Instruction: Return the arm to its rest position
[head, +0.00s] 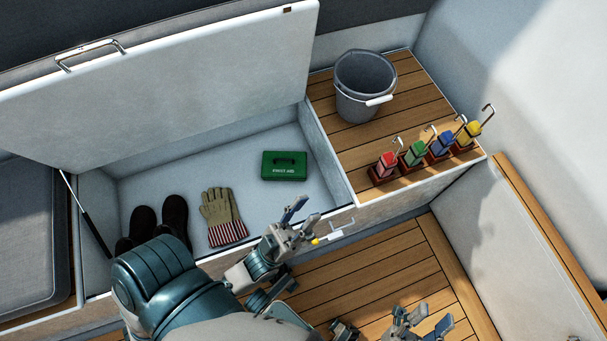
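My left gripper (304,216) is over the front edge of an open locker (245,155), with its fingers apart and nothing visible between them. A small yellow piece and a white handle-like piece (342,229) show just right of its fingers; I cannot tell whether they touch. My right gripper (428,320) is low at the bottom edge of the view, over the wooden floor, fingers apart and empty. The locker lid (190,85) stands raised, with a dark strut (88,215) at its left.
The locker holds a green first aid box (284,166), a striped-cuff glove (221,215) and dark boots (174,218). On the slatted bench right of it are a grey bucket (363,80) and several colored-handled hooked items (416,152). A white wall (520,250) bounds the floor at right.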

